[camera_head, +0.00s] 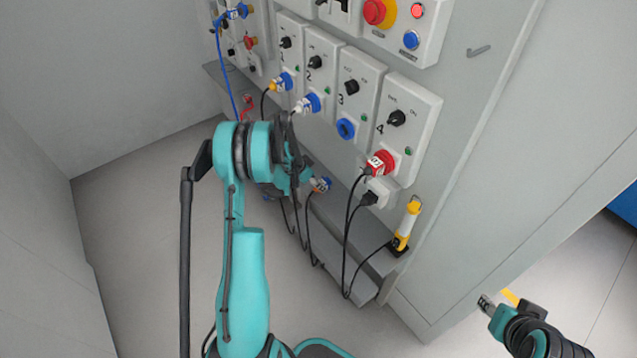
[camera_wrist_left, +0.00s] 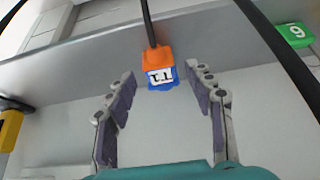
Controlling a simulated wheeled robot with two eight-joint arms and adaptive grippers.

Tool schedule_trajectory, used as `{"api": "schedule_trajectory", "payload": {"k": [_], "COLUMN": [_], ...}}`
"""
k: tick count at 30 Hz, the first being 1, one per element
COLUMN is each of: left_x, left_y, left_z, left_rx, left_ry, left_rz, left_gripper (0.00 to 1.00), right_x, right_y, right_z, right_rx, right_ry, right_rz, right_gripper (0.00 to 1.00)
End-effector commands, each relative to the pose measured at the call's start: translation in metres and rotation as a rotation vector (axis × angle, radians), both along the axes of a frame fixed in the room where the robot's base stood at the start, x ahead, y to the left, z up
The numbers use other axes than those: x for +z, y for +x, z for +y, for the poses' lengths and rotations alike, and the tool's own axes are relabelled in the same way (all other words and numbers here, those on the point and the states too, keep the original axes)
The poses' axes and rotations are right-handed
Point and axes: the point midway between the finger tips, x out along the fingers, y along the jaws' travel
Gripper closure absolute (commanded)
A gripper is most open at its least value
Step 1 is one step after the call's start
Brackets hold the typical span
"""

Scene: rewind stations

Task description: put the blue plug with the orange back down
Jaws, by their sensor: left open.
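The blue plug with the orange back (camera_wrist_left: 160,72) shows in the left wrist view, orange part up, a white label on it and a black cable rising from the orange end. In the head view it appears just right of my left wrist (camera_head: 320,184). My left gripper (camera_wrist_left: 165,76) is open, its fingertips on either side of the plug, with gaps showing on both sides. I cannot tell whether the plug rests on the ledge. In the head view my arm hides much of this gripper. My right gripper (camera_head: 487,304) is at the lower right, away from the panel; its fingers are unclear.
A grey ledge (camera_head: 345,252) runs below the socket panel, with black cables hanging over it. A yellow lamp (camera_head: 408,224) stands at its right end. Socket 3 (camera_head: 345,128) is empty; a red plug (camera_head: 380,163) is in socket 4. A green block (camera_wrist_left: 293,35) shows at the wrist view's right.

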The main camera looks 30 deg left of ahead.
Motion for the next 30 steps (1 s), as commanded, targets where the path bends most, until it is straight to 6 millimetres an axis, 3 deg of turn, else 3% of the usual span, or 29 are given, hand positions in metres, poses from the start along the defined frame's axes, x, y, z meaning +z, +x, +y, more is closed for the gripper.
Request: {"api": "schedule_trajectory", "payload": {"k": [1, 6, 17, 20, 23, 30], "left_x": [0.015, 0.048, 0.088, 0.112, 0.148, 0.234], "left_y": [-0.006, -0.024, -0.043, -0.045, -0.053, -0.099], "left_z": [0.003, 0.010, 0.013, -0.004, -0.032, -0.112], "left_rx": [0.001, 0.001, 0.004, 0.021, 0.057, 0.170], "left_ry": [0.000, 0.000, 0.001, 0.003, 0.009, 0.024], "left_rz": [0.000, 0.001, 0.003, 0.010, 0.021, 0.025], "left_gripper": [0.46, 0.46, 0.46, 0.46, 0.46, 0.46], "right_x": [0.009, 0.023, 0.034, 0.034, 0.034, 0.034], "right_y": [0.000, 0.000, 0.000, 0.000, 0.000, 0.000], "right_z": [0.000, 0.000, 0.000, 0.000, 0.000, 0.000], "right_rx": [0.000, 0.000, 0.000, 0.000, 0.000, 0.000], "right_ry": [0.000, 0.000, 0.000, 0.000, 0.000, 0.000], "right_rz": [0.000, 0.000, 0.000, 0.000, 0.000, 0.000], "right_gripper": [0.60, 0.60, 0.60, 0.60, 0.60, 0.60]}}
